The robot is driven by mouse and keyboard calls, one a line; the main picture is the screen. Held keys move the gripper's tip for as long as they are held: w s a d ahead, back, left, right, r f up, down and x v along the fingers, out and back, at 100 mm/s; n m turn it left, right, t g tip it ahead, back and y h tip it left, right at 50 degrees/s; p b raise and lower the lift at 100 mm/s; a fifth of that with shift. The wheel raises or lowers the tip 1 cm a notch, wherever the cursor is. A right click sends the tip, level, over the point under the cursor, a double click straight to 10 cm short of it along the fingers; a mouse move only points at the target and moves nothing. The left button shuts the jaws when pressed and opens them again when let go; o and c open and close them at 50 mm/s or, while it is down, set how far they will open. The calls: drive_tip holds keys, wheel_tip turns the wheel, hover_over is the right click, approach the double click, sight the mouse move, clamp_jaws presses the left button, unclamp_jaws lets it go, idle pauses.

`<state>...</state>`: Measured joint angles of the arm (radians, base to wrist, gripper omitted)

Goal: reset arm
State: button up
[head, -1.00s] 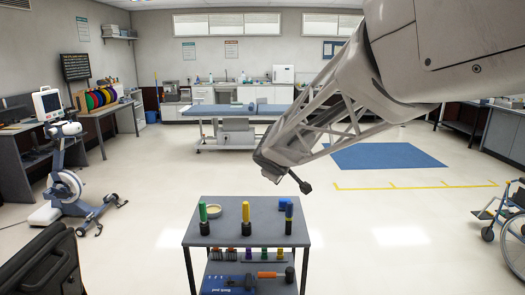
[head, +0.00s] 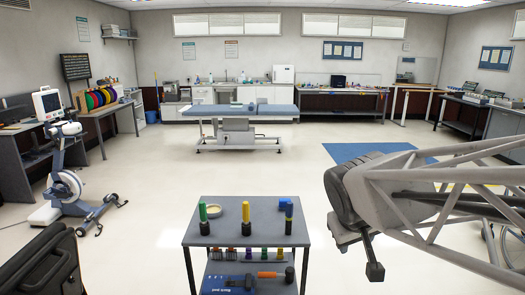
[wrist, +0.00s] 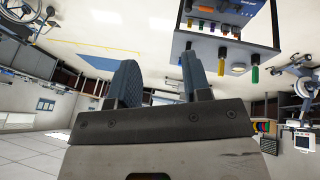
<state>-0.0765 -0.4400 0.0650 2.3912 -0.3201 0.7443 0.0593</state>
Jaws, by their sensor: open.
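My arm (head: 450,190) comes in from the right edge of the head view, low over the floor to the right of the cart. Its dark end (head: 345,200) is clear of everything. In the wrist view my gripper (wrist: 157,72) has two blue-grey fingers standing well apart with nothing between them. The wrist view is turned over, so the cart (wrist: 225,44) shows at the top right, beyond the fingers and apart from them.
The grey cart (head: 265,236) carries green, yellow and blue upright cylinders and a round tan dish (head: 213,211). An exercise machine (head: 66,185) stands at left and a dark chair (head: 45,262) front left. A padded table (head: 240,111) stands behind. The floor between is clear.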

drive_tip(key=s+f+m+g+y, duration=0.2)
drive_tip(key=s+f, duration=0.2)
drive_tip(key=s, duration=0.9)
drive_tip(key=shift+s+m, duration=0.3)
drive_tip(key=shift+s, duration=0.05)
idle(1.5)
